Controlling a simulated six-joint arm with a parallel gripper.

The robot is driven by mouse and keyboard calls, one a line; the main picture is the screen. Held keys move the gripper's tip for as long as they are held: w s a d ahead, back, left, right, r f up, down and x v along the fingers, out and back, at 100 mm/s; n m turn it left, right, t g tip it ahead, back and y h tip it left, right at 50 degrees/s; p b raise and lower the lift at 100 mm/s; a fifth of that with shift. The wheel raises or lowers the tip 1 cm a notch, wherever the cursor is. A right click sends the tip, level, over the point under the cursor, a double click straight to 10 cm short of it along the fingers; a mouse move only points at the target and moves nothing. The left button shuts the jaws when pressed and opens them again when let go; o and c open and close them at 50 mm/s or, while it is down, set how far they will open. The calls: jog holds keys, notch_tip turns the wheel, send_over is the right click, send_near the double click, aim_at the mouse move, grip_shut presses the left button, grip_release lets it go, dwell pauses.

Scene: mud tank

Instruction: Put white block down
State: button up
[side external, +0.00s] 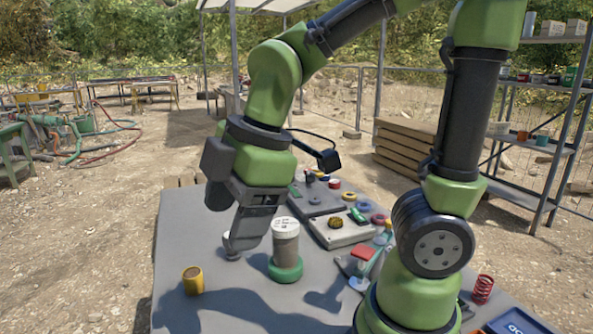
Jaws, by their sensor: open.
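My gripper (242,236) points down over the left part of the grey table (175,245), low and close to its top. It is open. A small pale, whitish piece (231,254) shows at the fingertips, partly hidden by them. It may be the white block, but its shape is unclear, and I cannot tell whether it touches the fingers. No other clear white block is in view.
A grey cylinder with a white lid (286,225) stands in a green ring (285,270) just right of my gripper. A yellow cup (193,280) stands at front left. Boards with small coloured parts (343,228) lie right. The table's left edge is clear.

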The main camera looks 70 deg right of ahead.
jog(key=s+d+r+m+t, duration=0.3)
jog(key=s+r+m, duration=0.2)
jog(key=m, duration=1.1)
jog(key=shift+s+d+t, duration=0.15)
jog(key=shift+s+t, duration=0.15)
jog(key=shift+s, duration=0.6)
